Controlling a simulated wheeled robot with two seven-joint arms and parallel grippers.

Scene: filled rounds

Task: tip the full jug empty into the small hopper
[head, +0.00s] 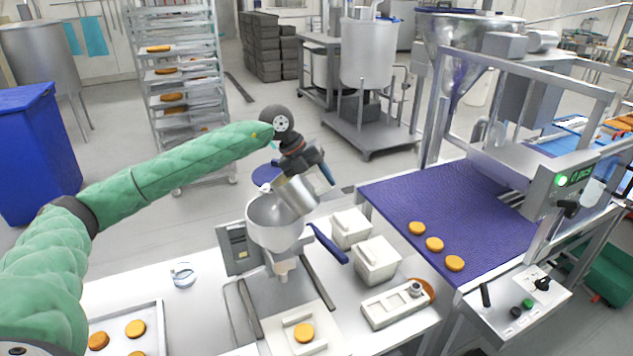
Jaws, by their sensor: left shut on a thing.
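My left arm reaches in from the left, and my left gripper (304,160) is above the middle of the table. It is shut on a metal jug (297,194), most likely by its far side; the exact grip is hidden. The jug is tilted over the small hopper (272,222), a steel bowl-shaped funnel on a stand with a nozzle below. The jug's mouth is at the hopper's rim. I cannot see the jug's inside or any stream. My right gripper is not in view.
Two white lidded tubs (376,262) stand right of the hopper, with a blue-handled tool (328,243) beside them. A round orange piece (304,333) lies under the nozzle. A tray (150,318) is at front left. A purple conveyor belt (440,205) with several orange rounds is at right.

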